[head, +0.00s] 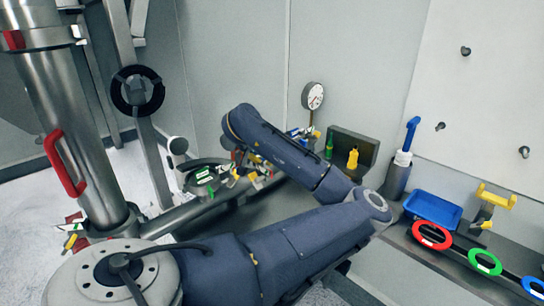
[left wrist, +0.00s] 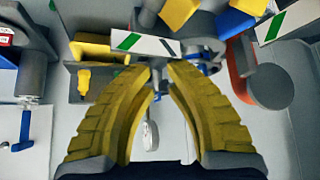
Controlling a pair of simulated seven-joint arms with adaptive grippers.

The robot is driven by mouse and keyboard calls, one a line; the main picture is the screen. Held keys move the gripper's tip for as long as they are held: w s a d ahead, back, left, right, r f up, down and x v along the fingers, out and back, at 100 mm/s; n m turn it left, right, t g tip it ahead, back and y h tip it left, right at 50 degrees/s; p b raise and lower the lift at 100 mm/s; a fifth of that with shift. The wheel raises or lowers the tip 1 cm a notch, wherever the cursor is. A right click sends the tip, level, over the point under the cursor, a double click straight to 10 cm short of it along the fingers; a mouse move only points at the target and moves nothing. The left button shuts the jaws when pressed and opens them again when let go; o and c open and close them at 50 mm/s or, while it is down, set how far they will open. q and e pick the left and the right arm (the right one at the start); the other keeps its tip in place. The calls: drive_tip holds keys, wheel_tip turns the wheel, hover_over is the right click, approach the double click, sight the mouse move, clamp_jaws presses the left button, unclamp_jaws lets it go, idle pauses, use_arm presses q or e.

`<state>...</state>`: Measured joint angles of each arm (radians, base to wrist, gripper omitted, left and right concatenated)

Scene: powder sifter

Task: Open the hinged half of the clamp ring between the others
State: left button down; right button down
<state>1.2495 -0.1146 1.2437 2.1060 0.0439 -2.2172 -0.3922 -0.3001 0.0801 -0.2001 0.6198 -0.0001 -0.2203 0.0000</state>
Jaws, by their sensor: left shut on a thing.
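A clamp ring (head: 201,176) with white-and-green labels sits on the grey sifter body left of centre in the head view. My left gripper (head: 258,170) is at its right side, partly hidden by my own arm. In the left wrist view my yellow fingers (left wrist: 161,68) converge on a small part of the clamp, just below a white bar with a green stripe (left wrist: 145,44). The held part is mostly hidden between the fingertips. Another labelled clamp (head: 75,236) shows at the lower left on the steel column. My right gripper is not in view.
A steel column (head: 72,125) with a red handle (head: 64,163) stands at left. A bench at right holds a blue tray (head: 432,210) and red, green and blue rings (head: 484,262). My left arm crosses the middle.

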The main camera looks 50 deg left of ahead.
use_arm(q)
drive_tip(key=shift+s+d+f, duration=0.1)
drive_tip(key=shift+s+f, duration=0.1)
drive_tip(key=shift+s, duration=0.3)
drive_tip(key=shift+f, duration=0.1)
idle(0.3)
